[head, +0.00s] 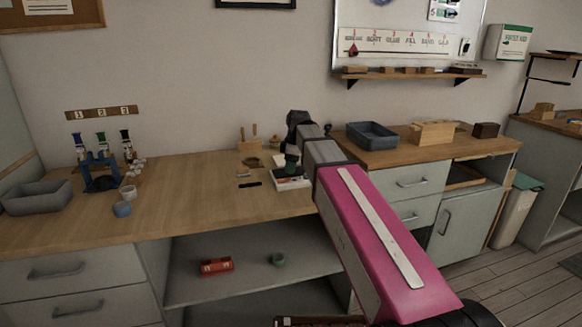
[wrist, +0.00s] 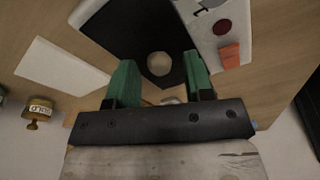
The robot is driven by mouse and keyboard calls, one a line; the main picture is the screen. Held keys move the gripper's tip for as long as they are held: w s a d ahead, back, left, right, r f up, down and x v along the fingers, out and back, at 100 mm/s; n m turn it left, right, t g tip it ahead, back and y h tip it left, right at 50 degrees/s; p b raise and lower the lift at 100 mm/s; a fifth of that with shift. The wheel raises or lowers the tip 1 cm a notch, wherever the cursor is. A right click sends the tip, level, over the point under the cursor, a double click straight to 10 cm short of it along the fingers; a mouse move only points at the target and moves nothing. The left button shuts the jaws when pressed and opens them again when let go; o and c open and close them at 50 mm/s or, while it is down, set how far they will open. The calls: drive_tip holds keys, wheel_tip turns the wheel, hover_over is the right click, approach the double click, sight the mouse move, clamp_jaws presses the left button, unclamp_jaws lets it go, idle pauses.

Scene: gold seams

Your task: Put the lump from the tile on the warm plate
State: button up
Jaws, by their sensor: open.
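The warm plate (head: 291,185) is a white unit on the bench with a dark top. In the head view my gripper (head: 291,167) is low over the plate and the lump is hidden. A bare white rectangle (wrist: 62,66), probably the tile, lies left in the wrist view.
A dark bin (head: 372,135) stands right.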

sight(296, 172)
wheel_tip(296, 172, up, 12)
drive_tip(key=d, duration=0.1)
drive_tip(key=shift+d, duration=0.4)
